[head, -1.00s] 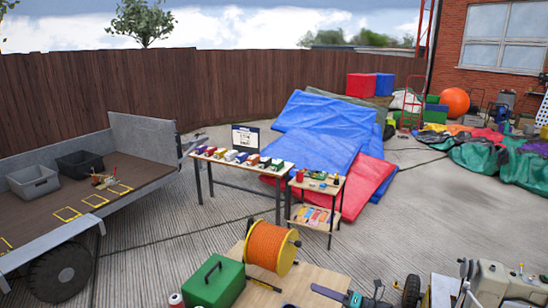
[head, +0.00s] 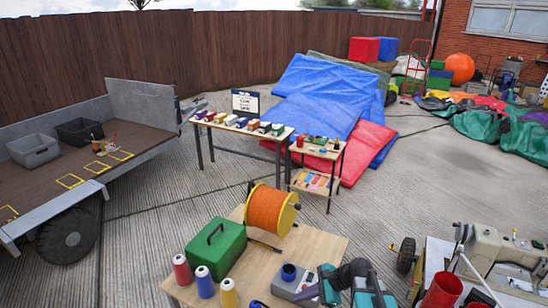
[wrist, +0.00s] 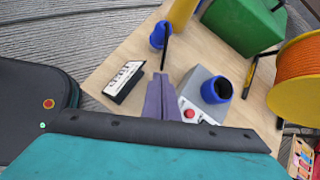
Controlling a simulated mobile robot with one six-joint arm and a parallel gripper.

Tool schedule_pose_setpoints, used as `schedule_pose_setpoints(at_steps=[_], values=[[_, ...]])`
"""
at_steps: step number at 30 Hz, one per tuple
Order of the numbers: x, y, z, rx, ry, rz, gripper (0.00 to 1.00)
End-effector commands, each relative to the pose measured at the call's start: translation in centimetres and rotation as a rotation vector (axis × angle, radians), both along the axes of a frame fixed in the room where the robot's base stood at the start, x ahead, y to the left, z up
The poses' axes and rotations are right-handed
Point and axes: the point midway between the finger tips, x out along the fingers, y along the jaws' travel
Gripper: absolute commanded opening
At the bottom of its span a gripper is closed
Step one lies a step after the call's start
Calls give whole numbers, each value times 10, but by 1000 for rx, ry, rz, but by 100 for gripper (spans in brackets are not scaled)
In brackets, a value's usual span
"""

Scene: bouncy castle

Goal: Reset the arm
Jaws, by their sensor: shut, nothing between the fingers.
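My gripper (wrist: 161,78) shows in the wrist view as two purple fingers pressed together, with nothing between them. It hangs over the wooden workbench (wrist: 132,55), beside a grey box (wrist: 192,90) with a red button and a blue cup-like top. In the head view my teal arm reaches in at the bottom, and the bench (head: 325,246) lies in front of it. The grey box (head: 290,277) stands close to my fingers there. I cannot tell how high the fingertips are above the bench.
A green case (head: 216,250), an orange cable reel (head: 270,211) and several thread spools (head: 205,282) crowd the bench. A small black-and-white sign (wrist: 124,80) lies left of my fingers.

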Motion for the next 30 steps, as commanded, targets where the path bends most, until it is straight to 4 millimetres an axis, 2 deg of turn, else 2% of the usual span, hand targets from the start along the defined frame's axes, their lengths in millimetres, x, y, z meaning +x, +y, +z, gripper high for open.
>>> schedule_pose_setpoints(at_steps=[5,15,21,30], values=[[-17,-7,-15,-175,-128,255,0],[-39,-36,-34,-471,-325,798,0],[-45,-54,-35,-595,-396,1094,0],[-47,-73,-32,-705,-444,1413,0]])
